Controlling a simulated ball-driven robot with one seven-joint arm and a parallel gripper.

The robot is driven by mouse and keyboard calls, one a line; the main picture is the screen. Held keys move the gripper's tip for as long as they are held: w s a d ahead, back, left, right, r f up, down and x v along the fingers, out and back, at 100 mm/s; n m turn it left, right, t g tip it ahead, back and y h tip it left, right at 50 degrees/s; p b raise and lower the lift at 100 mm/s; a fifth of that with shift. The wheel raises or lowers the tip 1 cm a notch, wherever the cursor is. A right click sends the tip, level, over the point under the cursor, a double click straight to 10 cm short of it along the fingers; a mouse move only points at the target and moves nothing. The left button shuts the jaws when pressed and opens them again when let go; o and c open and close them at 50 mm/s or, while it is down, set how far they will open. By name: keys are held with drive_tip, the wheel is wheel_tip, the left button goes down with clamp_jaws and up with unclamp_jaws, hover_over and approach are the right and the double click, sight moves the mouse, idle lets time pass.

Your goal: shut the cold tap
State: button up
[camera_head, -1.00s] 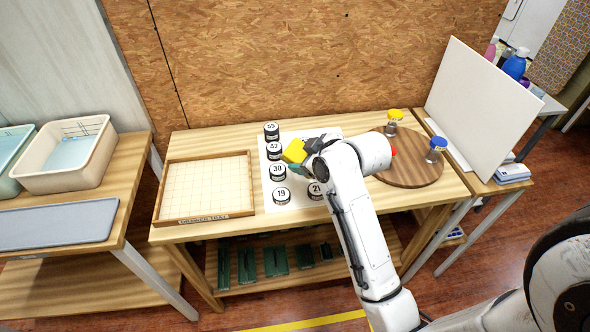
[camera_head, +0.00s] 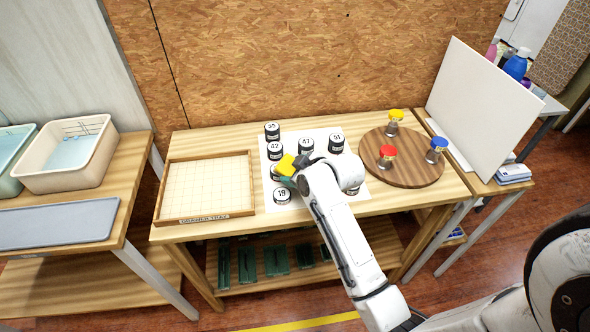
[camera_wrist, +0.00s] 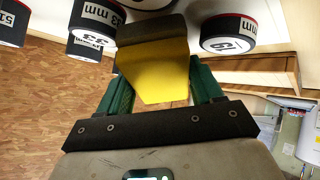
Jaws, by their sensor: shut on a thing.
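No tap shows in either view. My gripper (camera_wrist: 160,88) has green fingers and is shut on a yellow block (camera_wrist: 158,72) with a dark brown end face. In the head view the yellow block (camera_head: 287,165) is over the left part of a white sheet, among black-and-white numbered cylinders. The cylinder marked 19 (camera_head: 282,194) is just in front of the block, and the one marked 42 (camera_head: 275,151) is behind it. The block partly covers another cylinder. I cannot tell whether the block touches it. My arm hides part of the sheet.
Cylinders marked 55 (camera_head: 272,131), 47 (camera_head: 306,147) and 51 (camera_head: 336,143) stand on the sheet. A shallow gridded tray (camera_head: 250,183) lies left. A round board (camera_head: 405,172) with yellow-, red- and blue-lidded jars is right. A white panel (camera_head: 480,105) stands beyond it.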

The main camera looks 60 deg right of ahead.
drive_tip(key=shift+f, duration=0.15)
drive_tip(key=o, duration=0.9)
drive_tip(key=shift+o, duration=0.2)
